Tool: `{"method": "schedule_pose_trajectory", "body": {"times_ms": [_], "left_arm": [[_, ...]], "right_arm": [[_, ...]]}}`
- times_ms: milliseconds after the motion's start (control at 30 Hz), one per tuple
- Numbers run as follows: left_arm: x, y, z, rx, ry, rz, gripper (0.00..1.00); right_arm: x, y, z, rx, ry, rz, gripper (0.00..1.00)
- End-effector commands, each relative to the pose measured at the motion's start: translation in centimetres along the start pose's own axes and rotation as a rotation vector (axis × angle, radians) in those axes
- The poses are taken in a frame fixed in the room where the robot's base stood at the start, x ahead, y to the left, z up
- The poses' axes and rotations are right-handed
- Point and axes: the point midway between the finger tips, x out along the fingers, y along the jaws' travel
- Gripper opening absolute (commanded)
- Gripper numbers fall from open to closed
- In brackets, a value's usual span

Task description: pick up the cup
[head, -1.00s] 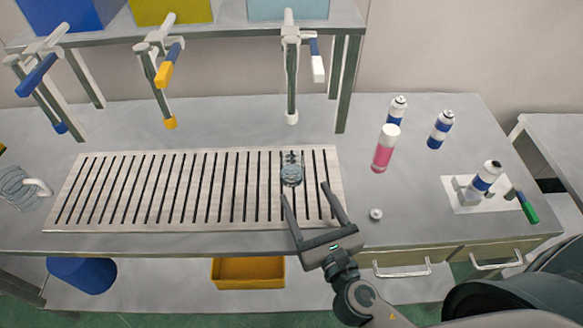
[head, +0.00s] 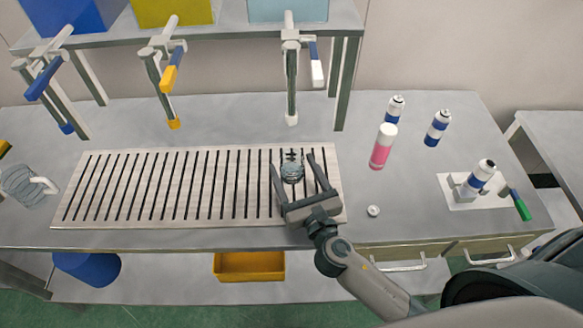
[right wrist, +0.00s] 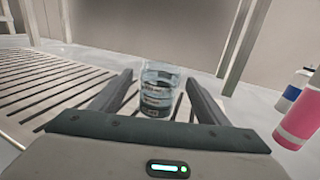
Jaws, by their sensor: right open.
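A clear glass cup (head: 292,172) stands on the right part of the slatted drain grate (head: 150,215), under the tap with the white tip. My right gripper (head: 293,166) is open, with one finger on each side of the cup. In the right wrist view the cup (right wrist: 158,88) shows between the two open fingers (right wrist: 158,92), towards their tips, and dark slats show through it. I cannot tell whether a finger touches it. My left gripper is not in view.
A pink bottle with a white cap (head: 383,147) and blue-white cans (head: 438,128) stand to the right. A small white ring-like part (head: 373,211) lies near the front. A clear pitcher (head: 22,186) stands at the far left. Three taps hang above the grate.

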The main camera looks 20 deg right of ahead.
Motion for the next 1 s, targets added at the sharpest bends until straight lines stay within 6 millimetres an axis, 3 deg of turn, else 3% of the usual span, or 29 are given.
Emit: {"method": "schedule_pose_trajectory", "body": {"times_ms": [500, 1000], "left_arm": [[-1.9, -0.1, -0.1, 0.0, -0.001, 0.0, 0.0], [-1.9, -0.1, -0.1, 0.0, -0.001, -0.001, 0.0]], "right_arm": [[5.0, 0.0, 0.1, -0.001, -0.001, -0.001, 0.69], [5.1, 0.0, 0.0, 0.0, 0.0, 0.0, 0.69]]}}
